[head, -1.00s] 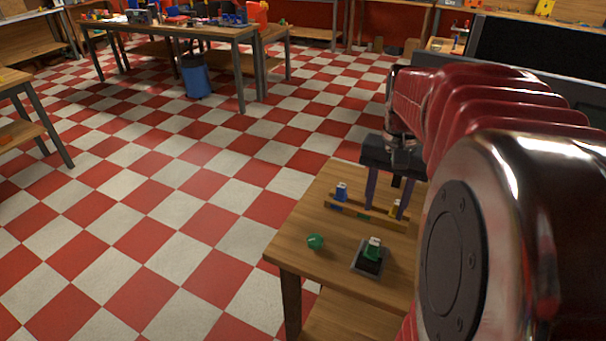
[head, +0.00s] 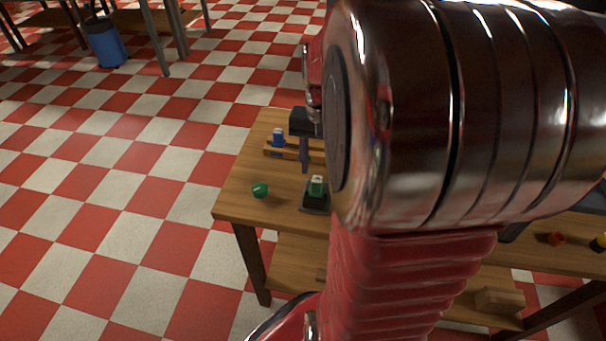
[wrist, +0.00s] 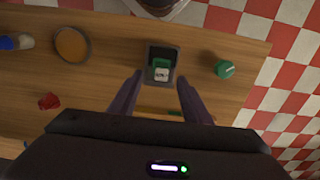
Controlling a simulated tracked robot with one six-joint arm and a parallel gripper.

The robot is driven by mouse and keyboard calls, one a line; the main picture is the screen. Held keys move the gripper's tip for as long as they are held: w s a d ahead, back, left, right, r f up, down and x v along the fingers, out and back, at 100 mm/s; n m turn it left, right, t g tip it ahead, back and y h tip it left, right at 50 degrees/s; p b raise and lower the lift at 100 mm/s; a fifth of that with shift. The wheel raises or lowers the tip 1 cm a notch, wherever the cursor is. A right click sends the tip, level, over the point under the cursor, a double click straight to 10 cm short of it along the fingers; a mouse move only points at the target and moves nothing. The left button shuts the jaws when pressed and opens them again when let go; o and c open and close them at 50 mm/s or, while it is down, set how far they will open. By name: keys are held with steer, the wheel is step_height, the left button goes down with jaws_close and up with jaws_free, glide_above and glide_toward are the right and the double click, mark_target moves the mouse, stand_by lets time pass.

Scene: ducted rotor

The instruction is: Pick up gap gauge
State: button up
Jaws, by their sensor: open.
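A green block with a white labelled top (head: 317,182) sits in a small dark tray (head: 309,208) on the wooden table; I take it as the gap gauge, though its label is too small to read. In the wrist view the block (wrist: 160,63) is in the tray (wrist: 149,52), just beyond my fingertips. My gripper (wrist: 160,77) is open and empty, its two fingers spread to either side of the tray's near end. In the head view one finger of my gripper (head: 305,156) shows behind the tray, and my arm hides the rest.
A green knob (head: 260,190) lies beside the tray, near the table's edge. A wooden rack (head: 274,151) holds a blue piece (head: 278,138). The wrist view shows a red piece (wrist: 48,101) and a round brown dish (wrist: 72,44). Bare tabletop lies between them.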

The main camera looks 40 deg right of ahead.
mark_target(318, 178)
steer(key=shift+f, duration=0.4)
steer(key=shift+w+f, duration=0.1)
steer(key=shift+f, duration=2.5)
jaws_close()
steer(key=shift+r, duration=0.15)
step_height(318, 178, up, 10)
steer(key=shift+f, duration=0.1)
steer(key=shift+w, duration=0.1)
